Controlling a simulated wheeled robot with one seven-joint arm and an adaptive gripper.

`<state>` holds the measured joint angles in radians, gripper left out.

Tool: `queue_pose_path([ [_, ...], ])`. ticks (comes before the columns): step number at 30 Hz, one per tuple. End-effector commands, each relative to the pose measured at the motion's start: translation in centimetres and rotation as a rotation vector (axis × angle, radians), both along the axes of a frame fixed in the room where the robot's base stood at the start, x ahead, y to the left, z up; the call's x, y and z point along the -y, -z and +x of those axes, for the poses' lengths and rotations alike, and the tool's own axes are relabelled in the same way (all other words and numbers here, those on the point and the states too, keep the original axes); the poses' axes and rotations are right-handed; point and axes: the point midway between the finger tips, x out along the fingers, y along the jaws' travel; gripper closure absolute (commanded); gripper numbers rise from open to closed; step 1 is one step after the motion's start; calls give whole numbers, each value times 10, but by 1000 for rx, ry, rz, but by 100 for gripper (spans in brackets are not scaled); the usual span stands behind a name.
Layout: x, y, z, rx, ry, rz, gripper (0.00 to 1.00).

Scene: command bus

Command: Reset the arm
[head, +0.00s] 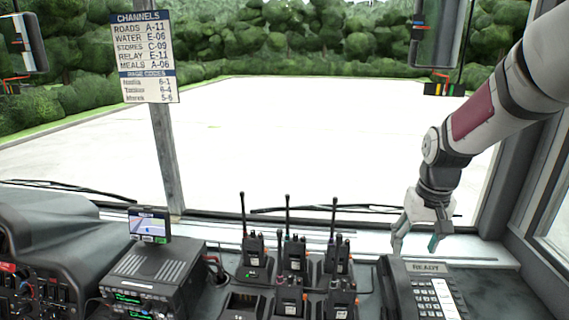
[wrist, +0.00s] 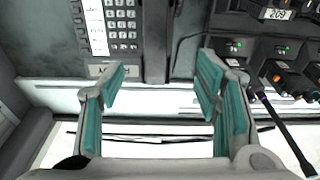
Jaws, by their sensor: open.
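My gripper (head: 420,238) hangs at the end of my arm on the right side of the head view, above the ledge behind the desk phone (head: 430,292). In the wrist view my gripper (wrist: 160,100) shows its two teal-padded fingers spread wide apart. Nothing is between the fingers. The phone's keypad (wrist: 118,25) lies beyond the fingers at the top of the wrist view. My gripper appears apart from the phone.
Several handheld radios (head: 295,255) with upright antennas stand in chargers left of the phone. A console with a small screen (head: 150,224) stands further left. A channel sign (head: 146,57) hangs on the window post. The windscreen is behind.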

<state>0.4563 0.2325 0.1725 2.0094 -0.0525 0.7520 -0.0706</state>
Motion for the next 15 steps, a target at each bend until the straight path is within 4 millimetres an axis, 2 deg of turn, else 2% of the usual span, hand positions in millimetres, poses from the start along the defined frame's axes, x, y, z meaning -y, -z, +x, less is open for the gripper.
queue_pose_path([
  [1,-9,-15,-9,12,-12,-12,42],
  [6,-45,-60,-53,46,-49,-44,42],
  [12,-81,-97,-113,94,-90,-62,42],
  [15,-96,-109,-145,121,-108,-62,42],
])
